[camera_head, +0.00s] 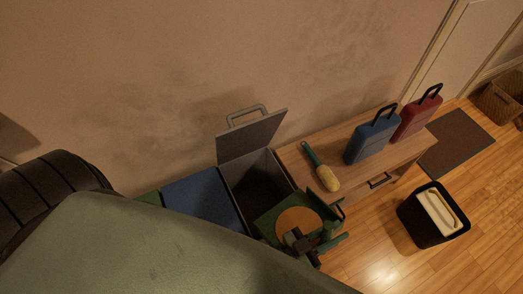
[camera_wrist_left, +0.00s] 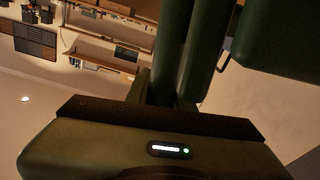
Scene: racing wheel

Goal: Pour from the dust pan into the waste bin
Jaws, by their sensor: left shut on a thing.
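The green dust pan (camera_head: 268,222) is in the head view, below the middle, with a flat round tan-orange patch (camera_head: 297,219) on it; I cannot tell if this is a load or part of the pan. My left gripper (camera_head: 303,243) is shut on the dust pan at its near side. The waste bin (camera_head: 235,187) is a grey box with its lid (camera_head: 252,137) raised and a dark inside. In the picture the pan overlaps the bin's near right corner; its height above the rim is unclear. In the left wrist view, dark green parts fill the upper middle. My right gripper is not in view.
A blue-lidded bin (camera_head: 203,197) adjoins on the left. A wooden cabinet (camera_head: 290,155) on the right carries a green-handled brush (camera_head: 322,170), a blue case (camera_head: 372,140) and a red case (camera_head: 417,116). A black basket (camera_head: 425,228) stands on the open floor.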

